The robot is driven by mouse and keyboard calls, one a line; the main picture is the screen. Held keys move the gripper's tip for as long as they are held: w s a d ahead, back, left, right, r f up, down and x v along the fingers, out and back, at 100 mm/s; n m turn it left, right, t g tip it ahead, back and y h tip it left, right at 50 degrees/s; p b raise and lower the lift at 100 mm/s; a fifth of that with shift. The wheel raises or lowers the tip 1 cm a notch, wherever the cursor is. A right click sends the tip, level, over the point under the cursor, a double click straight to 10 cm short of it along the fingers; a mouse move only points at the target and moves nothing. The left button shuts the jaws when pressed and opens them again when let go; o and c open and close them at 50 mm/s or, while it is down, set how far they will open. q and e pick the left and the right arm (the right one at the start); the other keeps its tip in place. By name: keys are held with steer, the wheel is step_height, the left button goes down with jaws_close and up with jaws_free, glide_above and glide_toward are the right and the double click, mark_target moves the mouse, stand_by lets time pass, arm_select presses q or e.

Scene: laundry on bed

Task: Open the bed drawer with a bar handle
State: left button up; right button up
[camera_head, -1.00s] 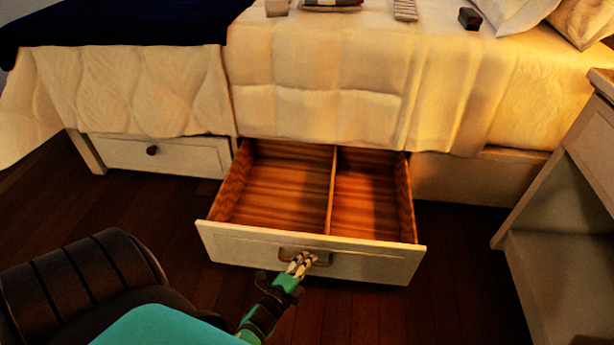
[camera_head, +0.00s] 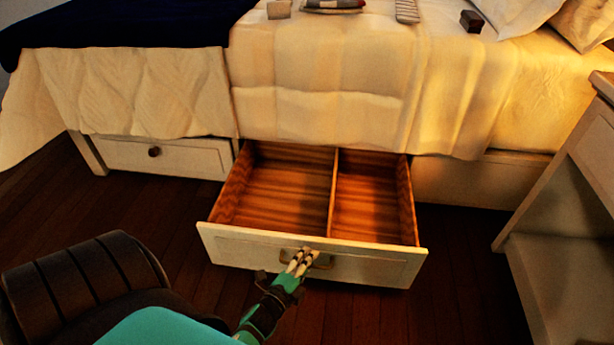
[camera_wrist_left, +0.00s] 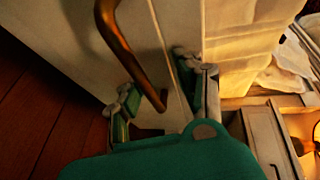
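The white bed drawer (camera_head: 225,245) under the bed is pulled well out, showing an empty wooden inside with one divider. Its bar handle (camera_head: 322,262) is a brown metal bar at the middle of the front. My left gripper (camera_head: 299,262) is at the handle, partly covering it in the head view. In the left wrist view the bar handle (camera_wrist_left: 122,45) passes between the two spread fingers (camera_wrist_left: 160,92), with a gap visible beside it. The fingers look open around the bar, not clamped on it. My right gripper is out of view.
A second, closed drawer with a round knob (camera_head: 154,152) is at the left under the bed. A white nightstand (camera_head: 560,190) stands at the right. The bed (camera_head: 320,70) carries small items and pillows. Dark wood floor is clear right of the drawer.

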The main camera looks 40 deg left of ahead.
arm_select(q)
steer(key=o, duration=0.8)
steer(key=r, duration=0.8)
steer(key=shift+w+a, duration=0.1)
steer(key=shift+w, duration=0.2)
steer(key=shift+o, duration=0.3)
steer(key=shift+r, duration=0.3)
steer(key=shift+s+a+r, duration=0.1)
steer(key=shift+s+r, duration=0.05)
steer(key=shift+r, duration=0.15)
steer(key=c, duration=0.5)
steer(key=shift+s+r, duration=0.1)
steer(key=c, duration=0.4)
steer(key=shift+o, duration=0.2)
steer(key=shift+f, duration=0.3)
steer(key=shift+d+f, duration=0.1)
steer(key=shift+d, duration=0.1)
